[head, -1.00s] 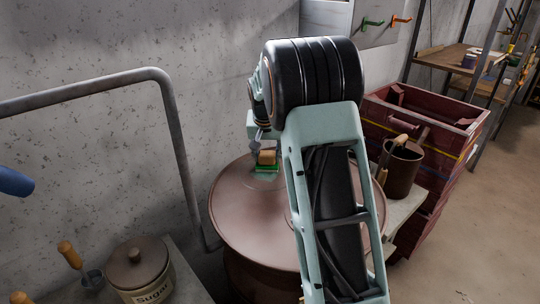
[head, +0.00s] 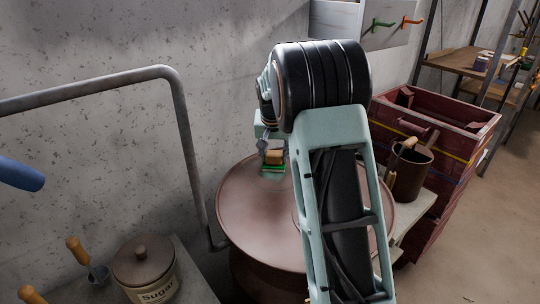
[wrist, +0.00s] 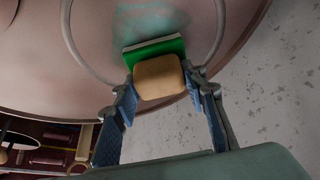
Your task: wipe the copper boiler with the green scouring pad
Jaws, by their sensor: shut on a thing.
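The copper boiler (head: 255,215) stands in the middle of the head view, with a round, dull brown-pink top; its top also fills the upper part of the wrist view (wrist: 192,22). My gripper (head: 269,157) is over the far left part of this top. In the wrist view my gripper (wrist: 165,88) is shut on the tan block-shaped handle (wrist: 159,77) of the green scouring pad (wrist: 153,50). The pad lies at the boiler's top, seemingly touching it. A greenish patch (wrist: 150,20) shows on the copper beside the pad. My arm hides the boiler's right part.
A grey pipe (head: 185,135) bends down along the wall at the left. A sugar pot (head: 145,265) stands at the front left. A brown pot (head: 411,170) and a dark red crate (head: 435,115) are at the right. Open floor lies further right.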

